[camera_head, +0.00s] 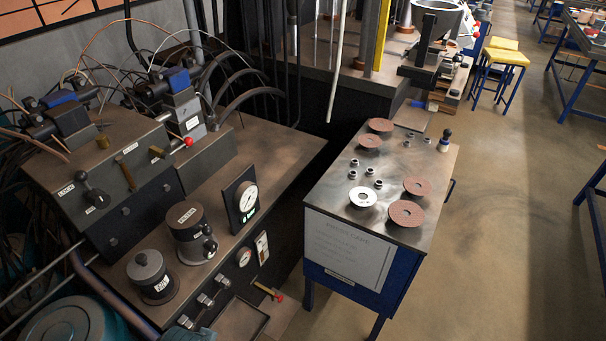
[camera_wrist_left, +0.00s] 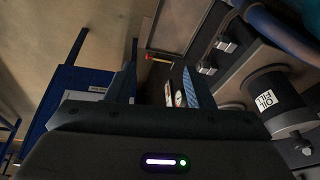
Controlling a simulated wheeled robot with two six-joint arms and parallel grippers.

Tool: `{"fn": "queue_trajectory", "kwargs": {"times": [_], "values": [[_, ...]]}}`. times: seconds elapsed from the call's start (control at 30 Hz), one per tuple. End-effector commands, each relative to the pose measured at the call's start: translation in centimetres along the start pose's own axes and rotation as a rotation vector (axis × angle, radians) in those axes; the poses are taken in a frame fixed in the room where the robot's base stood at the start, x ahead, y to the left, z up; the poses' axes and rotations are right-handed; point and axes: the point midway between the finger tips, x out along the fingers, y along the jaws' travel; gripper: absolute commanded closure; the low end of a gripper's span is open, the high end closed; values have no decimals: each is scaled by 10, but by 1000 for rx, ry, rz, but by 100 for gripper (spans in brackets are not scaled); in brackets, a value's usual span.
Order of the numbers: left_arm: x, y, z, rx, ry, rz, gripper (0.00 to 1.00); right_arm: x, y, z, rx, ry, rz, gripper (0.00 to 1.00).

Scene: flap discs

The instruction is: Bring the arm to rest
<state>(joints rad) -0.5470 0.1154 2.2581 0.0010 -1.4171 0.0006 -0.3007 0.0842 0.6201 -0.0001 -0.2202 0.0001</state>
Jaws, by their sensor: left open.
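My left gripper (camera_wrist_left: 160,82) shows only in the left wrist view, with its two dark fingers spread apart and nothing between them. It hangs in the air near the grey hydraulic bench, with the blue cart to the left in that picture.
The blue cart (camera_head: 411,277) carries small metal fittings and a dark-topped bottle (camera_head: 445,141). The bench at left holds a filter canister (camera_head: 190,232), an oil canister (camera_head: 152,277) and a gauge (camera_head: 244,200). Yellow stools (camera_head: 505,55) stand farther back. The floor right of the cart is clear.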

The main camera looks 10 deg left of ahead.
Motion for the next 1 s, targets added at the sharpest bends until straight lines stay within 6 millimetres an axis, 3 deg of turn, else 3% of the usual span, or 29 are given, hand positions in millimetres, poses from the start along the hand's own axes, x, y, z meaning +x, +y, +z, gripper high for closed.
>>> {"fn": "queue_trajectory", "kwargs": {"times": [0.27,0.47,0.7,0.83,1.0], "values": [[112,2,28,-8,-41,0,52,19,-2,1,0,0,0,64],[228,5,82,-16,-80,2,52,38,-5,3,1,0,-2,64],[342,12,177,-26,-129,6,52,60,-13,5,4,1,-8,64],[386,18,236,-32,-156,9,52,72,-14,6,4,1,-9,64],[418,24,304,-37,-181,12,52,83,-14,7,3,1,-8,64]]}}
